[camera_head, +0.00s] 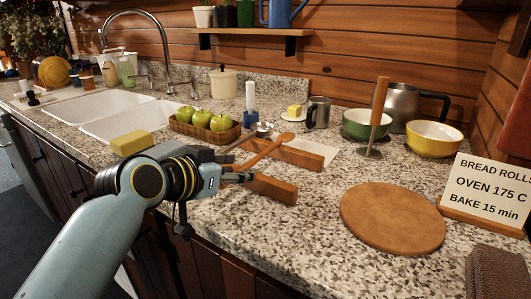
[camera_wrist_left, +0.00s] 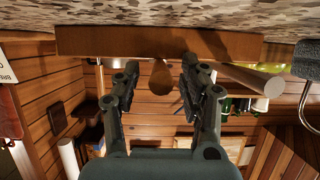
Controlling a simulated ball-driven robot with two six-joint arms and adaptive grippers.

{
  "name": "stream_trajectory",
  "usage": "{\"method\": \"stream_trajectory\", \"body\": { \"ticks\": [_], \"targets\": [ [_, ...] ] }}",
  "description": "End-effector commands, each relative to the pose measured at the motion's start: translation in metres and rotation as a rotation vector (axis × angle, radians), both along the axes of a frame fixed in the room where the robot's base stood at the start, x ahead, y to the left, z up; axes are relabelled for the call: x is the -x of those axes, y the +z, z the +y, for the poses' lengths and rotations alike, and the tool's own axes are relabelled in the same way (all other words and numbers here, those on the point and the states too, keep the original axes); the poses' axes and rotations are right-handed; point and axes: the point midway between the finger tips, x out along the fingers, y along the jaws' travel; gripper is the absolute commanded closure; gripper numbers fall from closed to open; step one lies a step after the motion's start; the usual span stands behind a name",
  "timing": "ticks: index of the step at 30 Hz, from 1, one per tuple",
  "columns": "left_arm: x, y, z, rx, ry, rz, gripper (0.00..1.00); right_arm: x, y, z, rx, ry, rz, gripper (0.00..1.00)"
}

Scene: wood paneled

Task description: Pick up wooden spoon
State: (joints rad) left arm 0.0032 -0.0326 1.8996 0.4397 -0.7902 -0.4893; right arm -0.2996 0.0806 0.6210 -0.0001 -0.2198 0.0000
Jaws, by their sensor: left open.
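The wooden spoon (camera_head: 265,150) lies across a wooden rest, its bowl pointing away to the back right and its handle running down toward my left gripper (camera_head: 232,173). The rest has a far bar (camera_head: 295,155) and a near bar (camera_head: 270,188). In the left wrist view, my left gripper (camera_wrist_left: 160,88) is open, with a finger on each side of a rounded brown end (camera_wrist_left: 160,76) that looks like the spoon's handle. The near bar (camera_wrist_left: 110,42) crosses behind the fingertips. I see no contact. My right gripper is not in view.
A metal ladle (camera_head: 262,128) lies beside the spoon; a pale handle (camera_wrist_left: 255,79) is close right of the fingers. A basket of green apples (camera_head: 205,127) and yellow sponge (camera_head: 132,142) are left. A round board (camera_head: 392,217) lies right; bare counter (camera_head: 320,205) separates it from the rest.

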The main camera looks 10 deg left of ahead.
Motion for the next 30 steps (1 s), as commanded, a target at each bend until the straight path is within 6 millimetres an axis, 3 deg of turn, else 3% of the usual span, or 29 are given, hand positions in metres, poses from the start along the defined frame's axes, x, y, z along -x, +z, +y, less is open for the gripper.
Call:
{"method": "stream_trajectory", "body": {
  "ticks": [3,13,30],
  "targets": [
    [0.000,0.000,0.000,0.000,0.000,0.000,0.57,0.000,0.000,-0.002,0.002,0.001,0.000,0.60],
    [0.001,0.000,0.000,0.000,0.000,0.000,1.00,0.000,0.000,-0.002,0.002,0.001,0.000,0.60],
    [-0.003,0.011,0.002,-0.001,0.003,-0.001,1.00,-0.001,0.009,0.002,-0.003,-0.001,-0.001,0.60]
  ]
}}
